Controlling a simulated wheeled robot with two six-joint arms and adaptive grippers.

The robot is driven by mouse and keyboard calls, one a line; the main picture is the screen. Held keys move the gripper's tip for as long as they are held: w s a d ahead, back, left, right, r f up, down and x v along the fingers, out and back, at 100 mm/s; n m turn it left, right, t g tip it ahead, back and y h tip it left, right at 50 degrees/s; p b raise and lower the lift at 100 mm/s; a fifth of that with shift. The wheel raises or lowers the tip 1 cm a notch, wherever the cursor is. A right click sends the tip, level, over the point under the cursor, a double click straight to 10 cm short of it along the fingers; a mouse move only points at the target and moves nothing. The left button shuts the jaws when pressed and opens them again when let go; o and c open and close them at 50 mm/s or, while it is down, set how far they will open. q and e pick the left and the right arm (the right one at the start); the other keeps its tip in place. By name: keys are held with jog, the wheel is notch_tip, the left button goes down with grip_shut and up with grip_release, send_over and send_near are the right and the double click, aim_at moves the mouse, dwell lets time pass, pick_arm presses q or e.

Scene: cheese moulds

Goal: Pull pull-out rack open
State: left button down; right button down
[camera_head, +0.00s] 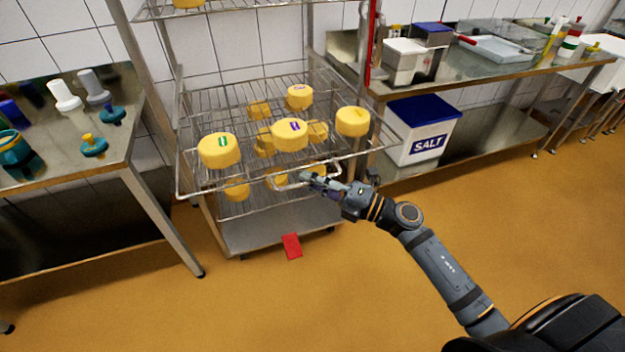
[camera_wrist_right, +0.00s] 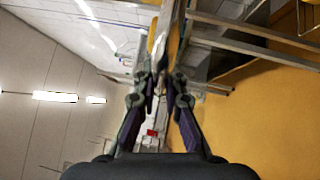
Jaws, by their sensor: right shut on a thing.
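The pull-out rack (camera_head: 196,187) is a wire shelf in a metal trolley, with several yellow cheeses on it. It juts forward out of the trolley frame, over the lower shelves. A bar handle (camera_head: 283,187) runs along its front edge. My right gripper (camera_head: 309,177) is at the right part of this handle and is shut on it. In the right wrist view the two fingers of the right gripper (camera_wrist_right: 158,75) are close together, with the bar between them hard to make out. My left gripper is in neither view.
A steel table (camera_head: 125,150) with white and teal fittings stands at the left. A long steel bench (camera_head: 470,72) with a white SALT bin (camera_head: 425,145) under it stands at the right. A red piece (camera_head: 292,246) lies at the trolley's foot.

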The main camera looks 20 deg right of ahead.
dwell(0.3)
jog(key=c, duration=1.4)
grip_release()
jog(key=v, duration=0.7)
jog(key=shift+s+d, duration=0.2)
